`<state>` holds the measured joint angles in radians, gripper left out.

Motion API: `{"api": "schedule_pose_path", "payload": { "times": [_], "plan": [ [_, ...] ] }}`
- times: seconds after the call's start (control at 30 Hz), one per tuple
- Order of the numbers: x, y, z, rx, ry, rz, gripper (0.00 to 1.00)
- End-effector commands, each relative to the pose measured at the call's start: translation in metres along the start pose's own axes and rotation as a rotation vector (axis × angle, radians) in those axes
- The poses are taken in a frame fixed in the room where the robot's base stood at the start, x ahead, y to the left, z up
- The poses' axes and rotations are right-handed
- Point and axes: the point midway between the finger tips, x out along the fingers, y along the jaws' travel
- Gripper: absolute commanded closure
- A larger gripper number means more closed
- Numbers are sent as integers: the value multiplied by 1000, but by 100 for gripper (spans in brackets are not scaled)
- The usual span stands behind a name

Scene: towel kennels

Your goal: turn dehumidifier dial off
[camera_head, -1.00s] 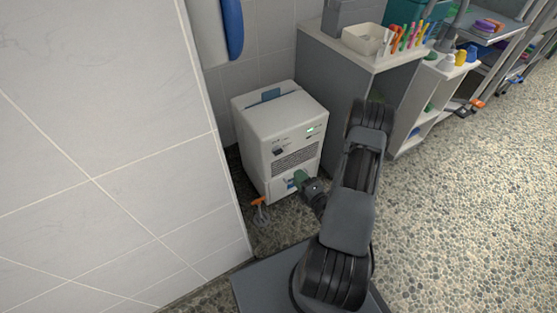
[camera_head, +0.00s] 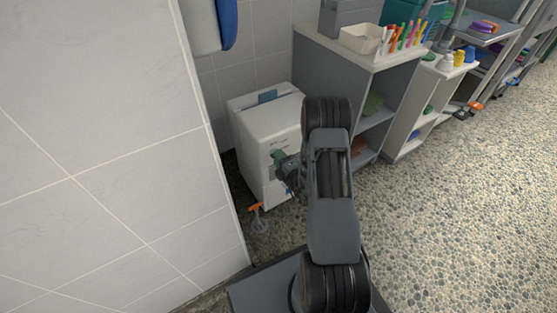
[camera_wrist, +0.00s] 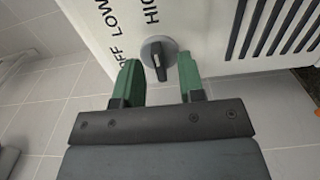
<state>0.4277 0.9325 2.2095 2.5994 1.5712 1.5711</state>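The white dehumidifier (camera_head: 250,135) stands on the floor against the tiled wall, its front partly hidden by my arm. Its round grey dial (camera_wrist: 158,48) with a dark raised grip shows in the wrist view, beside the printed words OFF, LOW and HIGH. I cannot tell for sure which word the dial points at. My gripper (camera_wrist: 160,62) is open, its two green fingers apart, with the dial between the fingertips in the picture. I cannot tell whether they touch it.
A grey shelf unit (camera_head: 335,68) stands close on the right, holding a white bin (camera_head: 358,39). A tiled wall (camera_head: 100,150) fills the left.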

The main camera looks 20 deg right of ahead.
Motion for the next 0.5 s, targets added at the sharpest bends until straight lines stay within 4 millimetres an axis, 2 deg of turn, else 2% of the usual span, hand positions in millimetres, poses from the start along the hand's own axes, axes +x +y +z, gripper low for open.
{"api": "schedule_pose_path", "payload": {
  "times": [0.37,0.5],
  "plan": [
    [4,0,0,0,0,0,64],
    [4,0,0,0,0,0,76]
  ]
}}
